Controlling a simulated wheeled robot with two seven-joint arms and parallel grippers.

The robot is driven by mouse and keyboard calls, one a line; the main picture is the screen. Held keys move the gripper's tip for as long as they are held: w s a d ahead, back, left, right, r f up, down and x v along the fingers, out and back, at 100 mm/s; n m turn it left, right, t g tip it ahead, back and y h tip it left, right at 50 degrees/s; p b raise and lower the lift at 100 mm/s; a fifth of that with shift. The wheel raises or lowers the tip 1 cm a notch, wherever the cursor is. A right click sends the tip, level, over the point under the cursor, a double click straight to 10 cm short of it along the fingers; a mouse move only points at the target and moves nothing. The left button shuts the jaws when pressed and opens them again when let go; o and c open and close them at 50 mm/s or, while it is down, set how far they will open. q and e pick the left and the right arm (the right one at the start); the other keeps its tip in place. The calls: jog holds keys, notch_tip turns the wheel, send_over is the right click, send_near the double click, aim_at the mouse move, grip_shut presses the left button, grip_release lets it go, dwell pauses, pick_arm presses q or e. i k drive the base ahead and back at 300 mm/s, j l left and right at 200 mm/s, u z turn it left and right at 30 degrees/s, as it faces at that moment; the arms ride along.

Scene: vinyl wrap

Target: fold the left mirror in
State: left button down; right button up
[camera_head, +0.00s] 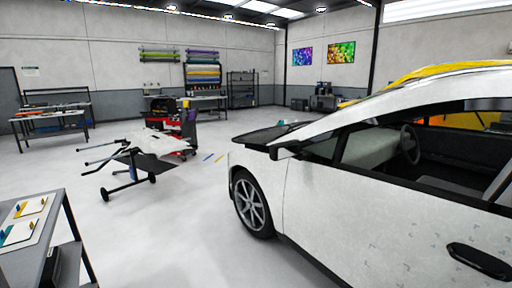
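The white car (375,210) fills the right side of the head view, with its front pointing away from me. Its left mirror (287,150) is a dark housing at the front corner of the front side window. It appears to stick out from the door, though it is small at this distance. Neither of my grippers shows in the view, and nothing touches the mirror.
A grey cart (45,235) with sample cards stands at the lower left. A wheeled stand (130,175) holding a white panel is left of the car's front. Workbenches (52,118) and vinyl rolls (203,75) line the back. The floor (190,245) beside the car is clear.

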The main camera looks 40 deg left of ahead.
aim_at(283, 149)
jog(key=i+j+u, duration=0.35)
jog(key=i+u, duration=0.3)
jog(key=i, duration=0.2)
jog(key=i+u, duration=0.35)
jog(key=i+j+z, duration=0.7)
jog(key=j, duration=0.2)
jog(key=i+j+z, duration=0.2)
jog(key=j, duration=0.15)
jog(key=i+j+z, duration=0.1)
jog(key=j+z, duration=0.15)
jog(key=j, duration=0.15)
